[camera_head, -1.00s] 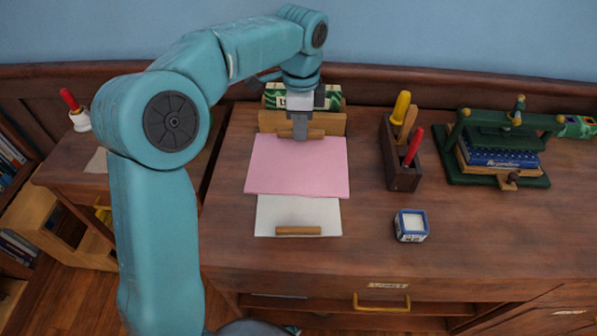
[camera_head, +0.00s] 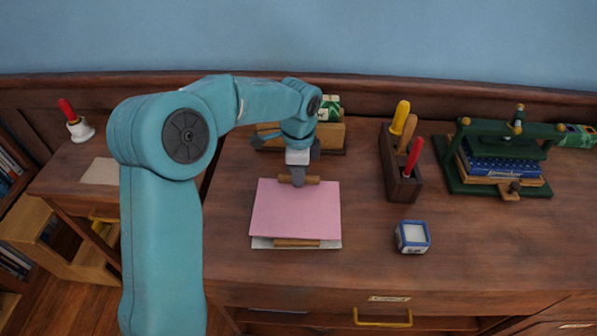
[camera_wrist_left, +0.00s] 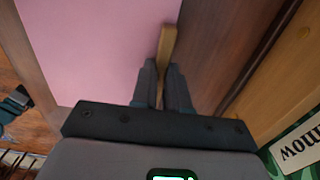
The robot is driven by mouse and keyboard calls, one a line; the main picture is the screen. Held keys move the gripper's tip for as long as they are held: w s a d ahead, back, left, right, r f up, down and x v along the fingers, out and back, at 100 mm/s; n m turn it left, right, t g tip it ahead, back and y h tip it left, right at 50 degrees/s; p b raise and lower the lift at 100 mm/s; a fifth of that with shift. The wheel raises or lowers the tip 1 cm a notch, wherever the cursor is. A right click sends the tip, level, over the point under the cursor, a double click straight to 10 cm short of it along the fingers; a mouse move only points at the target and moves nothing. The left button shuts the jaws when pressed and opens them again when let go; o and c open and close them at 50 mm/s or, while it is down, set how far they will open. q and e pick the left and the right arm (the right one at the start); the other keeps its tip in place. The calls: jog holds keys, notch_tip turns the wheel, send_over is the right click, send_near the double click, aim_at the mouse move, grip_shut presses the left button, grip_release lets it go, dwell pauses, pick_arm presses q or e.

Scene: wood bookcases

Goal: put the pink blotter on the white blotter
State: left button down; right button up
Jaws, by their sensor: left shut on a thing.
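The pink blotter (camera_head: 295,211) is a flat pink sheet with a wooden bar (camera_head: 311,180) along its far edge. My left gripper (camera_head: 298,182) is shut on that bar from above. In the left wrist view the fingers (camera_wrist_left: 163,95) pinch the bar, and the pink sheet (camera_wrist_left: 95,45) spreads to the left. The white blotter (camera_head: 331,243) lies on the desk under the pink one in the head view. Only its near edge and part of its wooden bar (camera_head: 297,243) show. I cannot tell whether the two sheets touch. My right gripper is not in view.
A wooden holder (camera_head: 405,188) with red, yellow and wooden handles stands to the right. A blue-and-white box (camera_head: 412,237) sits near the front. A green press (camera_head: 500,160) with books is farther right. A wooden rack (camera_head: 331,137) stands behind.

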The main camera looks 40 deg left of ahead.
pick_arm(q)
jog(key=shift+f, duration=0.25)
jog(key=c, duration=1.1)
grip_release()
jog(key=shift+r, duration=0.15)
jog(key=shift+w+r, duration=0.1)
jog(key=shift+r, duration=0.2)
notch_tip(320, 180, up, 12)
jog(key=shift+f+p, duration=0.2)
jog(key=shift+p, duration=0.75)
